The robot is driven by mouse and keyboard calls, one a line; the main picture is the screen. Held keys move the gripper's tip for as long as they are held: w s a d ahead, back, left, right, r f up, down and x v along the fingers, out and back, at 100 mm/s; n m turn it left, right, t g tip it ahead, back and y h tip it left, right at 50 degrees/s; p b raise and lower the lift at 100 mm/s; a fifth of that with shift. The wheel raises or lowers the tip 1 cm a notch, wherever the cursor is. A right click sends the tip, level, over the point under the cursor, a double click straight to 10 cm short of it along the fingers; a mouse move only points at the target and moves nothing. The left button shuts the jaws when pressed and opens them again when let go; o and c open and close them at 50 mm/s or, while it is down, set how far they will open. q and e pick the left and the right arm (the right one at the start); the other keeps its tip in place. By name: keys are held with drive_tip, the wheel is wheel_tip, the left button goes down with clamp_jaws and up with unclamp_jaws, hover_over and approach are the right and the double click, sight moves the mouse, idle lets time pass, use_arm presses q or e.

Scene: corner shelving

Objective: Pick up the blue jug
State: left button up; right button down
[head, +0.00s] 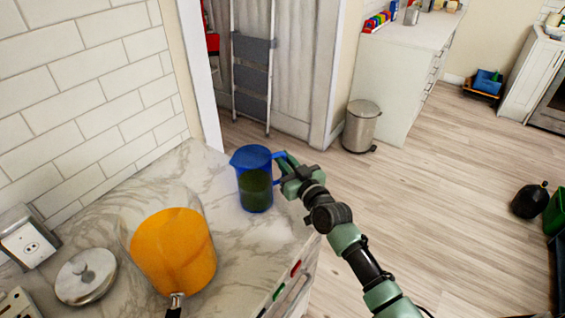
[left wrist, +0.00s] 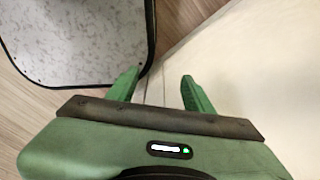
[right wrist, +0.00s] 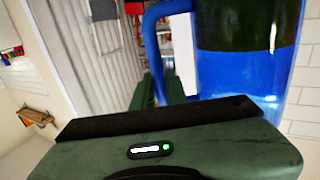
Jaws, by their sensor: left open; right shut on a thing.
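The blue jug (head: 254,182) is see-through with dark green contents and stands upright at the right part of the marble counter in the head view. Its handle faces right. My right gripper (head: 285,166) is shut on the jug's handle. In the right wrist view the blue handle (right wrist: 153,50) passes between the fingers (right wrist: 160,88), and the jug body (right wrist: 245,65) fills the right side. I cannot tell whether the jug's base touches the counter. My left gripper (left wrist: 160,85) is open and empty in the left wrist view, and is not in the head view.
On the marble counter (head: 225,240) stand an orange pot (head: 172,250) with a black handle and a round metal lid (head: 86,276). A tiled wall borders the left. A metal bin (head: 361,126) stands on the floor behind. Wooden floor to the right is mostly clear.

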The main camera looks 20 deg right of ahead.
wheel_tip(320, 180, up, 2)
drive_tip(key=shift+r, duration=0.1)
wheel_tip(320, 180, up, 17)
drive_tip(key=b, duration=0.1)
idle(0.9)
drive_tip(key=shift+r, duration=0.2)
idle(0.5)
